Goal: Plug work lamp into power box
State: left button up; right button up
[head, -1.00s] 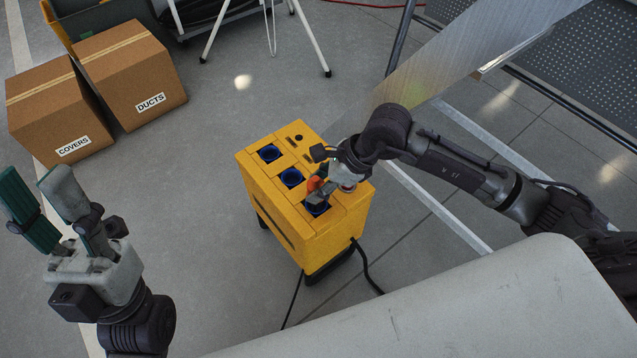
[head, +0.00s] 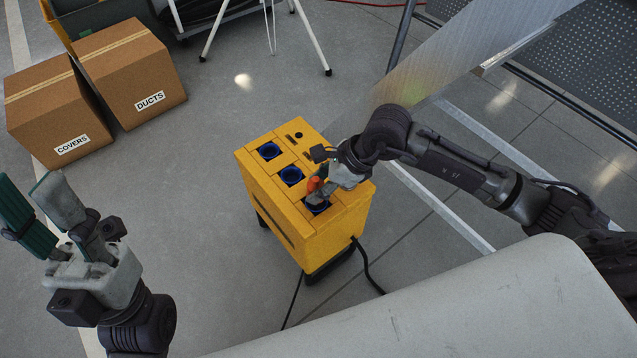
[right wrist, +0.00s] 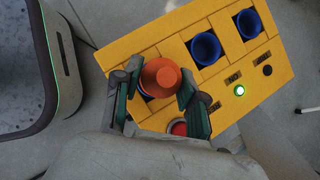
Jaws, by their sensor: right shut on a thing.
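The yellow power box (head: 283,217) stands on the floor at the centre of the head view, with three blue sockets in its top. My right gripper (head: 318,190) is over the socket nearest me. In the right wrist view my right gripper (right wrist: 158,90) is shut on an orange plug (right wrist: 162,76), with a finger on each side. The plug is over the end socket, and its lower part is hidden, so I cannot tell how deep it sits. The other two sockets (right wrist: 206,48) are empty. My left gripper (head: 45,215) is at the left, fingers apart and empty. I cannot make out the work lamp.
Two cardboard boxes, COVERS (head: 58,118) and DUCTS (head: 133,75), stand at the left. White stand legs (head: 240,35) are at the back. A green light (right wrist: 240,91) glows on the power box. A black cable (head: 367,268) runs from its base.

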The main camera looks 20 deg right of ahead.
jog(key=shift+f+b, duration=0.4)
jog(key=shift+f, duration=0.2)
jog(key=shift+f+b, duration=0.4)
jog(key=shift+f, duration=0.1)
jog(key=o, duration=1.7)
jog(key=shift+r, duration=0.15)
